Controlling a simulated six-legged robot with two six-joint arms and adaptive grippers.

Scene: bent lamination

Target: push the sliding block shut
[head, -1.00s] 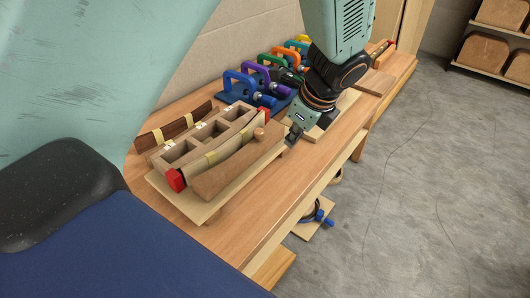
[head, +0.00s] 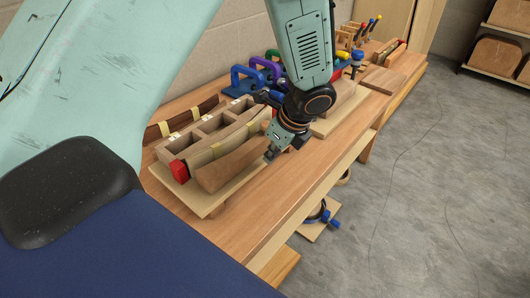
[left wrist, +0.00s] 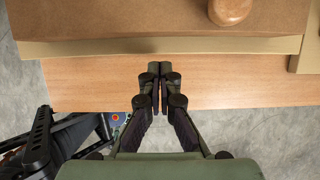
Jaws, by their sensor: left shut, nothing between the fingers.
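The sliding block (head: 228,168) is a brown wooden piece with a curved inner side, on a pale board (head: 197,201) on the bench. Its round knob (left wrist: 230,9) shows in the left wrist view. Behind it stands a wooden form (head: 207,134) with square openings, with a taped strip (head: 227,147) between them. I cannot tell how wide any gap is. My left gripper (head: 270,154) is shut and empty, low in front of the block's right part, hiding its right end and knob. In the left wrist view its tips (left wrist: 160,68) are just short of the board's edge. My right gripper is out of view.
A red end piece (head: 180,171) sits at the form's left end. Coloured clamps (head: 263,72) stand behind, near the wall. A dark strip (head: 181,117) lies behind the form. The bench front (head: 262,216) is clear.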

